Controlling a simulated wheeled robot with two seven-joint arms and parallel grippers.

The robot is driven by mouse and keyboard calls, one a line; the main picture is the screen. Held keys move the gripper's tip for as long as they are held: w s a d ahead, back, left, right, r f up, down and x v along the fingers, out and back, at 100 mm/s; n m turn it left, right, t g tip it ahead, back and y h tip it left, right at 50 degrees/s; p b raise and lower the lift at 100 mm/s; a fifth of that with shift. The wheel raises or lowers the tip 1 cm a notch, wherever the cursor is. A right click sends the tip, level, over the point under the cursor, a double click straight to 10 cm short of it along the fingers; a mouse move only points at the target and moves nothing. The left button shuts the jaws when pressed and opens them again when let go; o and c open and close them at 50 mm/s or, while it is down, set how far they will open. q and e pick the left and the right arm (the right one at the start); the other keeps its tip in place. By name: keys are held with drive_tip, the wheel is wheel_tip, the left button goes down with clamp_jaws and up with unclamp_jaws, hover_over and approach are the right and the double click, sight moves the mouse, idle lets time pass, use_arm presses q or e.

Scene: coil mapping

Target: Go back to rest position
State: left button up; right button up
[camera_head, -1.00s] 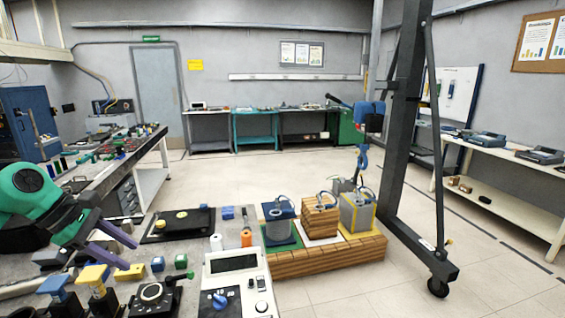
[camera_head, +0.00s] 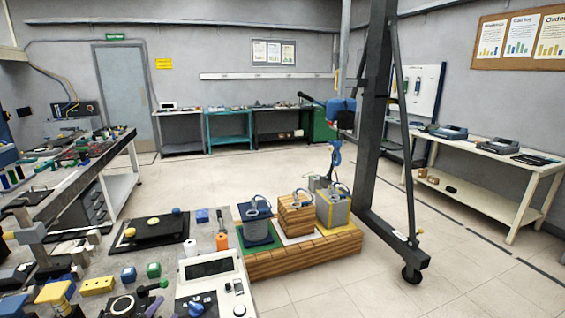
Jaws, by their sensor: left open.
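My right gripper is not in view. The workbench (camera_head: 215,232) at the lower left carries a white meter (camera_head: 212,283) with a blue knob, a black plate (camera_head: 152,231), and yellow, blue and green blocks.
A wooden platform (camera_head: 305,258) holds a blue coil unit (camera_head: 257,222), a wooden one (camera_head: 296,214) and a grey-yellow one (camera_head: 333,207). A dark crane frame (camera_head: 376,130) stands to its right. The floor (camera_head: 330,297) in front is clear.

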use_arm(q)
drive_tip(key=s+d+f+n+g+h, duration=0.1)
drive_tip(key=s+d+f+n+g, duration=0.1)
drive_tip(key=s+f+n+g, duration=0.45)
drive_tip(key=s+d+f+n+g+h, duration=0.1)
drive_tip(key=s+d+f+g, duration=0.15)
drive_tip(key=s+f, duration=0.7)
drive_tip(key=s+f+g+b, duration=0.1)
drive_tip(key=s+f+b, duration=0.1)
drive_tip(key=f, duration=0.9)
drive_tip(key=s+f+b, duration=0.2)
drive_tip(key=f+b, duration=0.1)
drive_tip(key=f, duration=0.9)
drive_tip(key=s+a+f+b, duration=0.2)
drive_tip(key=s+f, duration=0.6)
drive_tip(key=f, duration=0.1)
drive_tip(key=s+a+f+g+b, duration=0.1)
drive_tip(key=s+f, duration=0.8)
drive_tip(key=f, duration=0.1)
drive_tip(key=shift+a+m+b, duration=0.35)
drive_tip(key=shift+m, duration=0.1)
